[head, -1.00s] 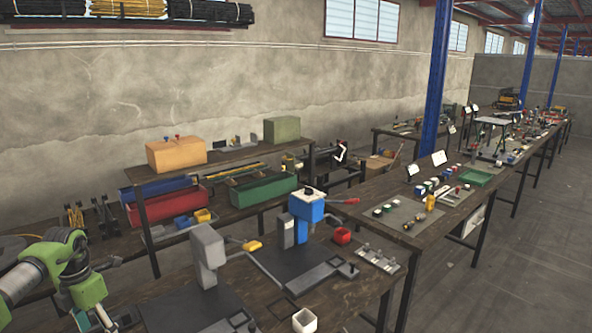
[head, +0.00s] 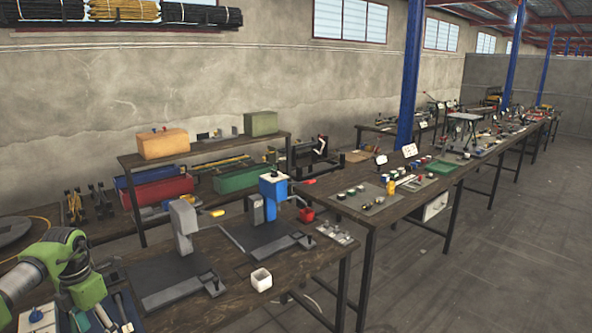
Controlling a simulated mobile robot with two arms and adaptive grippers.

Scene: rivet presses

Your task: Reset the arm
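My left arm, with green joints, comes in at the lower left of the head view, over the left end of the near workbench (head: 225,262). Its gripper (head: 103,318) hangs at the bottom edge, with green parts apart on either side and the lower end cut off. I cannot tell its opening, and I see nothing clearly held. My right arm and gripper are not in view. A grey press (head: 183,222) and a blue press (head: 272,190) stand on the bench, to the right of the arm.
A white square cup (head: 261,279) stands near the bench's front edge. A red cup (head: 306,215) sits by the blue press. Behind are a red bin (head: 163,191), a green bin (head: 240,180) and a shelf (head: 200,154). A blue post (head: 409,85) rises mid-right. Floor (head: 500,270) at right is clear.

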